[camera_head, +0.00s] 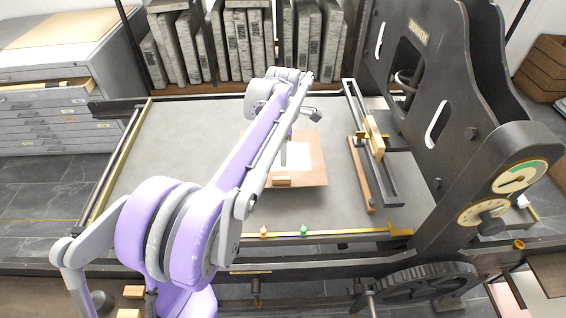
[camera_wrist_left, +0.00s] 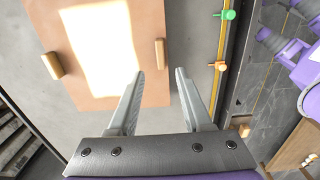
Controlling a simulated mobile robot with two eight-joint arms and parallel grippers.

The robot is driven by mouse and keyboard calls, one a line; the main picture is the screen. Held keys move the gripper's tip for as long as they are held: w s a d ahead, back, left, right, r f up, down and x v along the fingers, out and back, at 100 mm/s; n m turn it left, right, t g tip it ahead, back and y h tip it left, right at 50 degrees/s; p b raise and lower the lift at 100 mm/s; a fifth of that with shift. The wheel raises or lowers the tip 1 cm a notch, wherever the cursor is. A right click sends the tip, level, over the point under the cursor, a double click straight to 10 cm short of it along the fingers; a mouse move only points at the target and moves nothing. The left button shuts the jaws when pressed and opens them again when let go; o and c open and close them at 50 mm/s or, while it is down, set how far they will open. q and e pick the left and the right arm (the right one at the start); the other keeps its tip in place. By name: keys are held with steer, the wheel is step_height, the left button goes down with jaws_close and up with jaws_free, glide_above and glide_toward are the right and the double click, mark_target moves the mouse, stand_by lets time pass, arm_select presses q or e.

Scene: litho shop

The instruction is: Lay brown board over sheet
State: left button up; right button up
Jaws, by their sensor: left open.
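The brown board (camera_head: 313,174) lies flat on the grey press bed, partly behind my left arm. A white rectangle, apparently the sheet (camera_head: 299,156), shows within its outline; I cannot tell whether it lies on top. In the left wrist view the board (camera_wrist_left: 93,20) has the bright sheet (camera_wrist_left: 100,50) at its middle and small wooden blocks at two opposite sides, one left (camera_wrist_left: 53,65) and one right (camera_wrist_left: 159,52). My left gripper (camera_wrist_left: 159,73) is open and empty, its fingertips either side of the right block's near end in that view. Contact cannot be told. My right gripper is not in view.
Orange (camera_head: 263,232) and green (camera_head: 303,231) pegs stand by the brass rail (camera_head: 350,233) along the bed's front. A dark bar assembly (camera_head: 372,145) and a wooden strip (camera_head: 362,175) are right of the board. The press frame (camera_head: 430,80) rises beyond. The bed's left is clear.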

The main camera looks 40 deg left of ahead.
arm_select(q)
steer(key=s+d+m+t, duration=0.2)
steer(key=s+d+m, duration=0.6)
steer(key=d+m, duration=0.3)
steer(key=s+d+f+m+t, duration=0.1)
steer(key=s+d+f+m, duration=0.3)
steer(key=s+m, duration=0.2)
steer(key=s+d+f+m+t, duration=0.2)
steer(key=s+d+f+m, duration=0.2)
steer(key=m, duration=0.5)
steer(key=s, duration=0.2)
steer(key=shift+s, duration=0.35)
steer(key=shift+r, duration=0.1)
step_height(320, 180, up, 6)
steer(key=w+p, duration=0.1)
steer(key=p, duration=0.4)
steer(key=shift+w+r+p, duration=0.2)
steer(key=shift+r+p, duration=0.05)
steer(key=shift+p, duration=0.1)
